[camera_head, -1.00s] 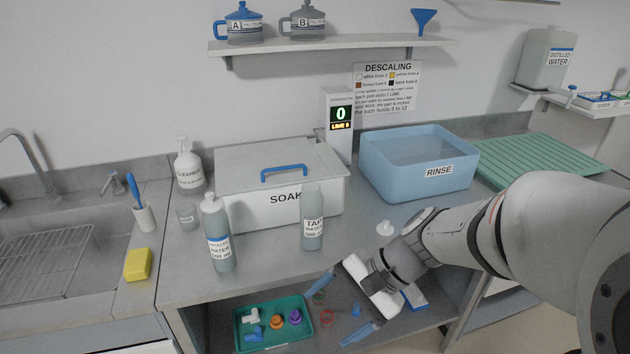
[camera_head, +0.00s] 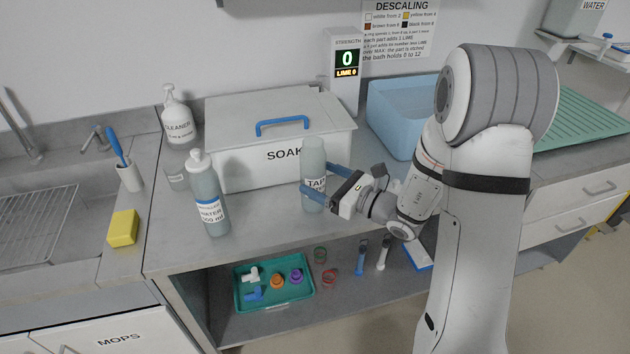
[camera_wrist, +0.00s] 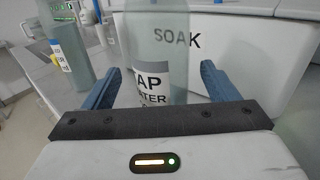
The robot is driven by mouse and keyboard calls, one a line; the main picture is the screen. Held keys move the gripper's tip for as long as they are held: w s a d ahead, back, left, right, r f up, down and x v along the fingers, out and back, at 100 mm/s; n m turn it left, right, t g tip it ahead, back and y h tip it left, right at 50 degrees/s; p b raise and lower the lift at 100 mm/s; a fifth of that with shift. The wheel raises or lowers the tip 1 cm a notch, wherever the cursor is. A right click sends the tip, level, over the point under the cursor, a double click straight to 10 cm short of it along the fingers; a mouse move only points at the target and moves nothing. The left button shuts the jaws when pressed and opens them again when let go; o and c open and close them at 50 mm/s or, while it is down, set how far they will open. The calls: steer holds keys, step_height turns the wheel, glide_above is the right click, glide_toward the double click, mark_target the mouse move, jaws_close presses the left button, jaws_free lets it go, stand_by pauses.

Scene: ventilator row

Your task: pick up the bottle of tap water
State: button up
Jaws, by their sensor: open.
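The tap water bottle (camera_head: 313,160) stands upright on the grey counter in front of the white SOAK bath. It is translucent with a white label reading TAP WATER. My gripper (camera_head: 322,180) is open, its blue fingers reaching toward the bottle from the right. In the wrist view the bottle (camera_wrist: 152,60) stands between the two blue fingers (camera_wrist: 160,85), with a gap to each side. The distilled water bottle (camera_head: 208,195), with a white cap and blue-banded label, stands to the left on the counter. It also shows at the left of the wrist view (camera_wrist: 66,50).
The SOAK bath (camera_head: 235,120) with a blue-handled lid stands close behind the bottle. The blue rinse basin (camera_head: 385,105) is behind my arm. A teal tray (camera_head: 240,300) with small parts lies on the lower shelf. Counter between the two bottles is clear.

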mark_target(307, 172)
steer(key=p+x, duration=0.1)
steer(key=x, duration=0.4)
steer(key=shift+d, duration=0.1)
steer(key=shift+r, duration=0.1)
steer(key=c, duration=1.2)
